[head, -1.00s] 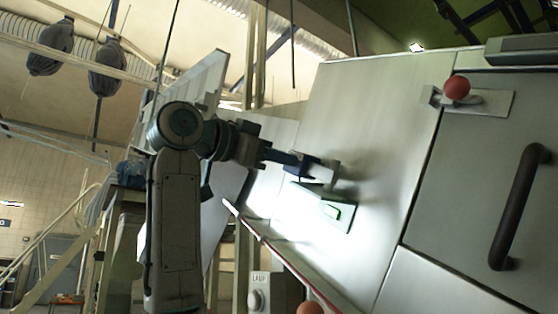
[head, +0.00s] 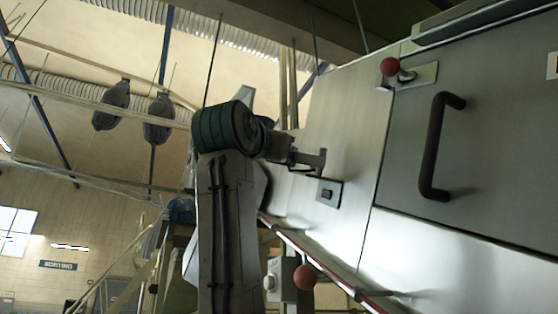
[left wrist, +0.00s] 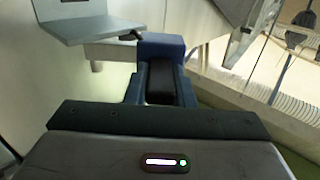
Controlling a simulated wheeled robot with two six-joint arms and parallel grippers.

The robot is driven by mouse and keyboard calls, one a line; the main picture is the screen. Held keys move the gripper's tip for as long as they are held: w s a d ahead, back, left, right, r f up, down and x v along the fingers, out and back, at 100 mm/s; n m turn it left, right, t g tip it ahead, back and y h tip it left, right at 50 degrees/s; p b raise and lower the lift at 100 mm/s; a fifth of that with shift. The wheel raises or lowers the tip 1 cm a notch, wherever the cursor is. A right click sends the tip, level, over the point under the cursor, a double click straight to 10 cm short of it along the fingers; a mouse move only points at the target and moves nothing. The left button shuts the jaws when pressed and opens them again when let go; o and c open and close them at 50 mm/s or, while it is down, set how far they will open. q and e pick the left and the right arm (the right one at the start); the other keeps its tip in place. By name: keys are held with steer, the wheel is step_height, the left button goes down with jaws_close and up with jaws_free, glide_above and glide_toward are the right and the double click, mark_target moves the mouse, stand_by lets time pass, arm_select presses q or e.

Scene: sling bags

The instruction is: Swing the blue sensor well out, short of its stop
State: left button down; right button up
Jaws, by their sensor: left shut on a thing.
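The blue sensor (left wrist: 160,45) is a dark blue block at the top middle of the left wrist view, beside a pale bracket. My left gripper (left wrist: 160,72) is shut on it, with a finger on either side. In the head view my left gripper (head: 292,156) reaches in from the left to the steel cabinet front, above the small switch plate (head: 328,194). There the sensor is small and dark, mostly hidden by the gripper. My right gripper is in neither view.
The steel cabinet (head: 345,120) fills the right, with a black bar handle (head: 434,150) and a red ball knob (head: 389,67). An orange ball (head: 305,277) and a red-edged rail (head: 300,243) lie below. Sling bags (head: 158,120) hang at the upper left.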

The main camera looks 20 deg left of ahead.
arm_select(q)
steer(key=shift+s+d+f+n+y+b, duration=0.15)
steer(key=shift+d+f+n+y+b, duration=0.15)
steer(key=shift+y, duration=0.2)
steer(key=shift+s+d+f+n+y+b, duration=0.1)
steer(key=shift+s+n+y+b, duration=0.05)
steer(key=shift+n+y, duration=0.3)
steer(key=shift+s+n+y, duration=0.15)
steer(key=shift+n+y, duration=0.1)
steer(key=shift+y, duration=0.2)
steer(key=shift+s+d+f+n+y+b, duration=0.15)
steer(key=shift+n+y+b, duration=0.25)
steer(key=shift+y, duration=0.2)
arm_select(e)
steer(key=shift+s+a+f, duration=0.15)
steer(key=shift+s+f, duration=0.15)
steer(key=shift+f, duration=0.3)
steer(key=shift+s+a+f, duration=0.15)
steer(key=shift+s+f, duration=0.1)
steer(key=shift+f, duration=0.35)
arm_select(q)
steer(key=c, duration=1.2)
jaws_free()
steer(key=shift+c, duration=0.2)
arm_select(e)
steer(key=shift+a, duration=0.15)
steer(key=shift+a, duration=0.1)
